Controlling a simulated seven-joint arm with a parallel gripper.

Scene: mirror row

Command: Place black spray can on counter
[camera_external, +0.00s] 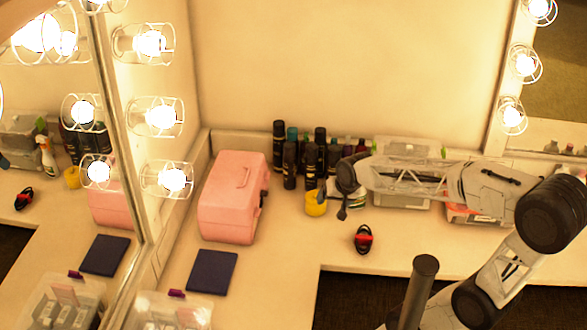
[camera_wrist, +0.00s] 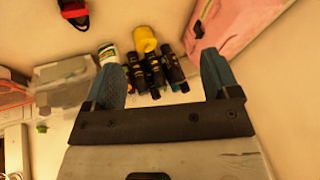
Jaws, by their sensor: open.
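Several black spray cans (camera_external: 279,143) stand upright in a cluster against the back wall of the counter (camera_external: 295,232), among other bottles. Which can the task means, I cannot tell. The black cans (camera_wrist: 155,72) also show in the wrist view, in the gap between my fingers and beyond them. My gripper (camera_external: 333,203) is open and empty above the counter, near the right side of the cluster. In the wrist view my gripper (camera_wrist: 162,72) has its two blue-grey fingers wide apart. My arm hides part of the cluster's right side in the external view.
A yellow roll-like item (camera_external: 316,203) sits in front of the cans. A pink case (camera_external: 233,198) stands left, with a dark blue square (camera_external: 212,272) before it. A red and black item (camera_external: 363,239) lies near the front edge. Clear bins (camera_external: 405,150) stand right, behind my arm.

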